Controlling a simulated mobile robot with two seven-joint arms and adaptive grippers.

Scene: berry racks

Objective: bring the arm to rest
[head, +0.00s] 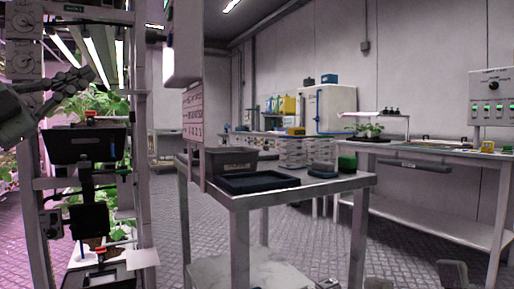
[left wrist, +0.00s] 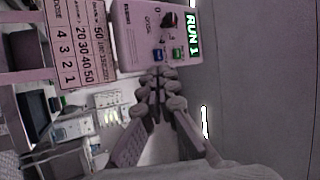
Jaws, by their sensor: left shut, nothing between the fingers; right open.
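My left gripper (head: 85,76) comes in from the left edge of the head view, raised in front of the upper part of the plant rack (head: 35,180). Its fingers are together with nothing between them. The left wrist view shows the shut fingers (left wrist: 157,88) in front of a pink control box (left wrist: 140,35) with a "RUN 1" display. My right gripper (head: 415,281) shows only as dark finger parts at the bottom right edge of the head view. They are apart, with nothing seen between them. The rest of the right arm is out of view.
The rack holds a black bin (head: 85,146) and leafy plants (head: 95,100) close to my left gripper. A table (head: 300,192) with a dark tray (head: 258,182) and a grey bin (head: 222,161) stands mid-room. A long bench (head: 430,157) lines the right wall. Floor is open between them.

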